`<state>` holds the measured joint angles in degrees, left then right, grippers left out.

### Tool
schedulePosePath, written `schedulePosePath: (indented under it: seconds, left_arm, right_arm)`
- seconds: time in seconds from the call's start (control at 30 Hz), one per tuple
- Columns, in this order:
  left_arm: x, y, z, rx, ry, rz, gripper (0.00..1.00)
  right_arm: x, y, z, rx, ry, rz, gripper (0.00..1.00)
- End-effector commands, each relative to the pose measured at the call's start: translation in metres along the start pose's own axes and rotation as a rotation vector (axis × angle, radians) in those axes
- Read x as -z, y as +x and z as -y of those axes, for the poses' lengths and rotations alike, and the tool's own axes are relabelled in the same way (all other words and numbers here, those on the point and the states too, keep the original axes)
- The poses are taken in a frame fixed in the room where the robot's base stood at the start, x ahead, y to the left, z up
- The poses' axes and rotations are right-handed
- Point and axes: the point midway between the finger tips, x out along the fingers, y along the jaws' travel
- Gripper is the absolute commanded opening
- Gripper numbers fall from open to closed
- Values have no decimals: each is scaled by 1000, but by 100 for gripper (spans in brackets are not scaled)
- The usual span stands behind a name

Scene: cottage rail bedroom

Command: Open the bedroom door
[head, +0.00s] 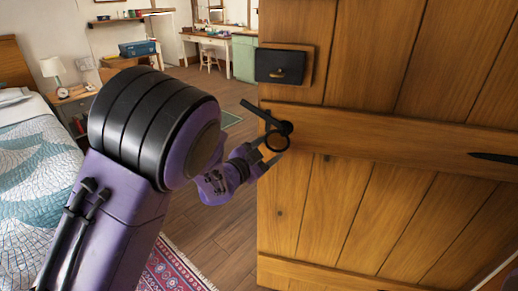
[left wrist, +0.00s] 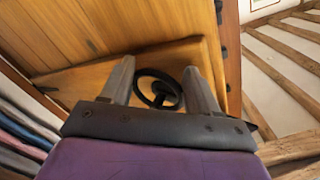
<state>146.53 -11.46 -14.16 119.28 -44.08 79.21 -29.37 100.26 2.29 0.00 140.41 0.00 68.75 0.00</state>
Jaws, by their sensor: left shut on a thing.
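The wooden plank door (head: 370,200) fills the right of the head view. Its free edge is at the left, and the bedroom shows past that edge, so the door stands ajar. A black ring handle (head: 277,136) with a dark bar sits on its crosspiece near this edge. My left gripper (head: 267,152) is at the ring and shut on it. In the left wrist view, the ring handle (left wrist: 159,103) shows between the two grey fingers of my left gripper (left wrist: 160,85). My right gripper is not in view.
A black latch box (head: 281,66) is fixed above the handle. A bed (head: 35,145) with a patterned quilt stands at the left, beside a nightstand (head: 77,104) with a lamp. A red rug (head: 175,270) lies below. Bare wooden floor (head: 200,225) lies left of the door.

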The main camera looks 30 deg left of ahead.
Motion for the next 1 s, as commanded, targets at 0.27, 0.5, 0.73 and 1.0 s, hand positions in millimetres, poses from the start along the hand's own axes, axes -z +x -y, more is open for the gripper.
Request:
schedulePosePath:
  seconds: [0.27, 0.5, 0.73, 1.0]
  left_arm:
    - [15, 5, 6, 15, 2, -34, 7]
    - [11, 2, 8, 18, 2, -27, 84]
    - [6, -3, 9, 21, 1, -17, 84]
    - [8, -57, 4, 20, 5, -23, 84]
  right_arm:
    - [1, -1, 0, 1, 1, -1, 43]
    - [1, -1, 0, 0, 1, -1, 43]
    - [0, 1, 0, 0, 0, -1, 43]
    - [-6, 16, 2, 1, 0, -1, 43]
